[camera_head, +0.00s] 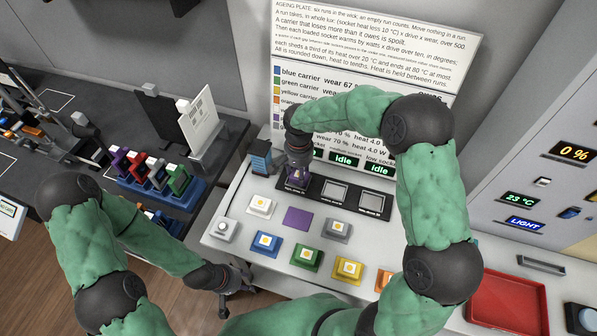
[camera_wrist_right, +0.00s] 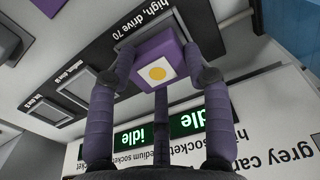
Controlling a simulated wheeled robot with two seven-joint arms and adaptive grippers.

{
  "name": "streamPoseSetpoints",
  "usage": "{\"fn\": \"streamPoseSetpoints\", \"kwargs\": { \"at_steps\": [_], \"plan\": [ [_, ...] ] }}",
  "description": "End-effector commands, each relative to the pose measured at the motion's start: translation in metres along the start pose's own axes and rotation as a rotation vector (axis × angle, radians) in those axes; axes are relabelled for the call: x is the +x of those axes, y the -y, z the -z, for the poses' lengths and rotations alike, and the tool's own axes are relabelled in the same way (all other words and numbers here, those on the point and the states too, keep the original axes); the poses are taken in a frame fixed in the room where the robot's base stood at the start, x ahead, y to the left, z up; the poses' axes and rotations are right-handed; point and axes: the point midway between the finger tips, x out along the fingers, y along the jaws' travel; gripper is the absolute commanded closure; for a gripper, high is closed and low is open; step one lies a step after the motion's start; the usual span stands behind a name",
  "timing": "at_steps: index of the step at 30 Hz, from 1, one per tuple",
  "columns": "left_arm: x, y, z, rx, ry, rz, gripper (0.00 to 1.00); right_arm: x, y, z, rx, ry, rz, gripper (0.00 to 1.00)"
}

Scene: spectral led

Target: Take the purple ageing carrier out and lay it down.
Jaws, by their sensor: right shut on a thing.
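The purple carrier (camera_wrist_right: 146,51), a block with a white face and yellow dot, is between the fingers of my right gripper (camera_wrist_right: 165,70). It is at the socket marked high, drive 70; I cannot tell whether it is seated or just clear. In the head view my right gripper (camera_head: 298,172) is over the left end of the black socket strip (camera_head: 318,187) and mostly hides the carrier. A bare purple square (camera_head: 297,218) lies on the white bench in front of the strip. My left gripper (camera_head: 228,287) hangs low at the bench's front left, away from the carrier; its jaw state is unclear.
White (camera_head: 261,206), blue (camera_head: 266,243), green (camera_head: 306,257), yellow (camera_head: 347,269) and grey (camera_head: 336,230) carriers stand around the purple square. A blue-topped block (camera_head: 260,157) is left of the strip. A red tray (camera_head: 507,303) is at the right. The instruction board (camera_head: 375,40) stands behind.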

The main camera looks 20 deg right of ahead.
Motion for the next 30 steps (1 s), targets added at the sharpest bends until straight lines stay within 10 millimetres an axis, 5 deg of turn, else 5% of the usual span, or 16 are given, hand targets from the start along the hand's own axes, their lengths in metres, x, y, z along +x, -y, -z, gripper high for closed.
{"fn": "streamPoseSetpoints", "kwargs": {
  "at_steps": [30],
  "plan": [
    [-0.015,-0.005,-0.001,0.000,0.000,0.000,0.60,-0.025,0.001,0.000,0.001,0.000,0.001,0.89]
  ]
}}
